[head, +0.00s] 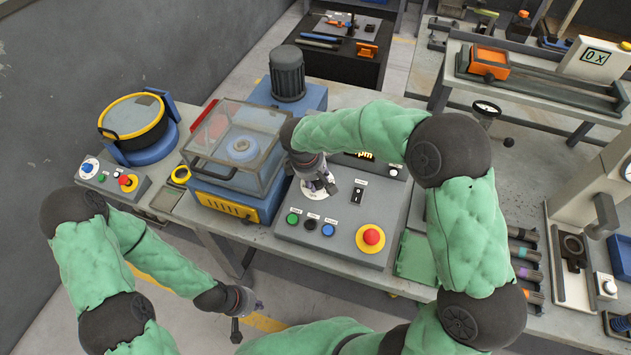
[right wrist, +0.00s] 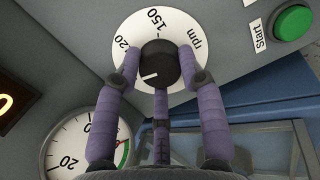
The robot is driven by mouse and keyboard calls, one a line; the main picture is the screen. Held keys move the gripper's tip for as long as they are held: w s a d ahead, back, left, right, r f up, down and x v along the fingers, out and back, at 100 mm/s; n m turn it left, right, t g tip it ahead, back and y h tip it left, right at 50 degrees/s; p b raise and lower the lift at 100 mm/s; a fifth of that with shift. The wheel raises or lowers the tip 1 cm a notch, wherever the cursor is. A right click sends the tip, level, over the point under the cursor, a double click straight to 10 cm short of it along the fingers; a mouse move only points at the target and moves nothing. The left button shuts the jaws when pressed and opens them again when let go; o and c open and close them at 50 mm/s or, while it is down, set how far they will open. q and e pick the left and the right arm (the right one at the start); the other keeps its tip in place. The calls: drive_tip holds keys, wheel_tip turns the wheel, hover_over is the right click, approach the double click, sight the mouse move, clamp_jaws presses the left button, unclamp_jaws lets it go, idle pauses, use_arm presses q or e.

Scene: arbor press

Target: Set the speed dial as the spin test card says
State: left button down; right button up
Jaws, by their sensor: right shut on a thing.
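The speed dial is a black knob (right wrist: 158,66) on a round white plate (right wrist: 205,42) marked with numbers, including 150, and "rpm". In the right wrist view, the knob's white line points to the lower left. My right gripper (head: 318,186) has its purple fingers around the knob; they also show in the right wrist view (right wrist: 158,75). In the head view the gripper and arm hide most of the dial. My left gripper (head: 247,318) is low at the front, apart from the bench, its fingers spread and empty. I cannot make out a spin test card.
The control panel also has a green button (head: 293,219), a blue button (head: 328,230), a red stop button (head: 371,238) and a black switch (head: 357,194). A clear-lidded blue machine (head: 225,205) stands left of it. A gauge (right wrist: 85,145) shows in the right wrist view.

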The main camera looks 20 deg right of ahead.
drive_tip(key=m+b, duration=0.1)
drive_tip(key=m, duration=0.1)
drive_tip(key=m+b, duration=0.1)
drive_tip(key=m, duration=0.1)
drive_tip(key=shift+f+m, duration=0.2)
drive_tip(key=shift+m, duration=0.1)
drive_tip(key=shift+r+m+y+b, duration=0.1)
drive_tip(key=shift+m+y+b, duration=0.3)
drive_tip(key=shift+m+b, duration=1.25)
drive_tip(key=shift+d+m+p, duration=0.1)
drive_tip(key=shift+m+p, duration=0.35)
drive_tip(key=shift+m, duration=0.2)
drive_tip(key=o, duration=1.1)
drive_tip(key=shift+o, duration=0.2)
drive_tip(key=shift+r, duration=0.15)
drive_tip(key=v, duration=1.2)
